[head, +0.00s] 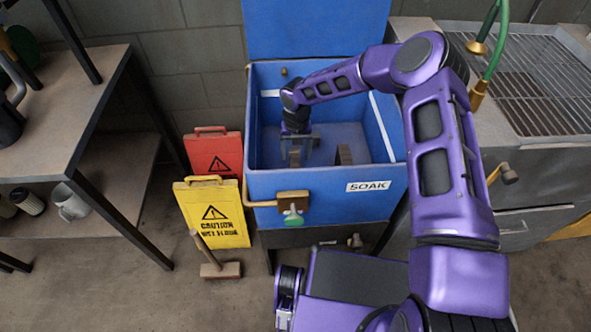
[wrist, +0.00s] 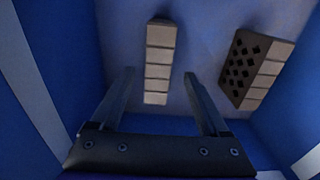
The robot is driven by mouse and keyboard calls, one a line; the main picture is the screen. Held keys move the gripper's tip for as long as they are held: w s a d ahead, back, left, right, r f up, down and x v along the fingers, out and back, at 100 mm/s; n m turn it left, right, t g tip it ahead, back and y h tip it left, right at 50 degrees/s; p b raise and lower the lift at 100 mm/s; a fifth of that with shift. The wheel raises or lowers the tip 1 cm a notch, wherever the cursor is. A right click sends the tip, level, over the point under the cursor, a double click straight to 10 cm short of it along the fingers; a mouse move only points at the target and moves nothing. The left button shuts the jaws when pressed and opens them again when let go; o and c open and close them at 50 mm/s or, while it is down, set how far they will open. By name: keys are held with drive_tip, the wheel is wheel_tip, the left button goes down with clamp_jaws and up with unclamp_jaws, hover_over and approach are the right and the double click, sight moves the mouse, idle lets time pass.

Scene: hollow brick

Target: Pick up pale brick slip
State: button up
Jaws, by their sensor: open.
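The pale brick slip (wrist: 158,62) is a narrow strip of pale blocks with a darker end, lying on the floor of the blue soak tub (head: 325,183). In the head view a small brown piece (head: 294,158), seemingly the slip, shows by my fingers. My gripper (wrist: 159,73) is open and reaches down inside the tub. In the wrist view its two fingers lie either side of the slip's lower part, with a gap on both sides. Whether the fingertips are down at the slip's height I cannot tell.
A brown brick with dark holes (wrist: 255,68) lies right of the slip; it also shows in the head view (head: 343,154). The tub walls enclose both. A sink with a grate (head: 545,85) stands right; caution signs (head: 213,212) and a workbench (head: 60,95) stand left.

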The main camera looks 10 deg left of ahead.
sight(295, 160)
wheel_tip(295, 160, down, 5)
drive_tip(key=shift+a+r+b, duration=0.1)
drive_tip(key=shift+a+b, duration=0.05)
drive_tip(key=shift+b, duration=0.2)
clamp_jaws()
